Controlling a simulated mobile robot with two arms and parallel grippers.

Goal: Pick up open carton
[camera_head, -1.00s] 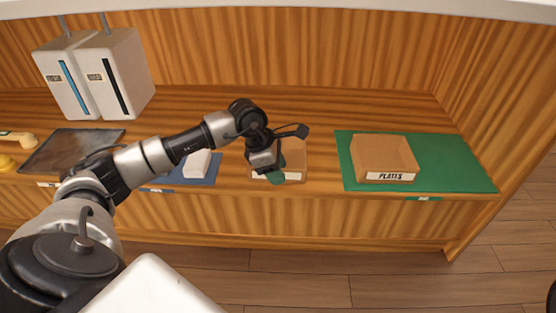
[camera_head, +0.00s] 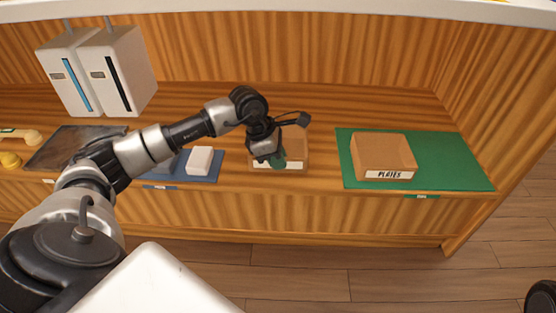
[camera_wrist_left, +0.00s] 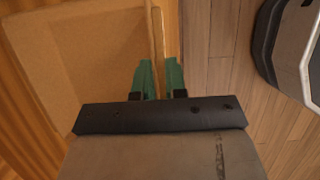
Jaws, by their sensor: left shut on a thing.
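The open carton (camera_head: 296,148) is a brown box with a white front label, near the middle of the wooden counter. It also shows in the left wrist view (camera_wrist_left: 85,55), where its open inside and one thin wall are visible. My left gripper (camera_head: 278,159) is over the carton's front side. In the left wrist view its green fingers (camera_wrist_left: 158,75) stand on either side of that wall and are shut on it. The gripper hides part of the carton's front and label. I cannot tell whether the carton's base touches the counter. My right gripper is not in view.
A second brown carton labelled PLATES (camera_head: 383,152) stands on a green mat (camera_head: 450,165) to the right. A white block (camera_head: 200,160) is on a blue mat (camera_head: 208,178) to the left. Two white dispensers (camera_head: 95,70) and a dark tray (camera_head: 65,143) are further left.

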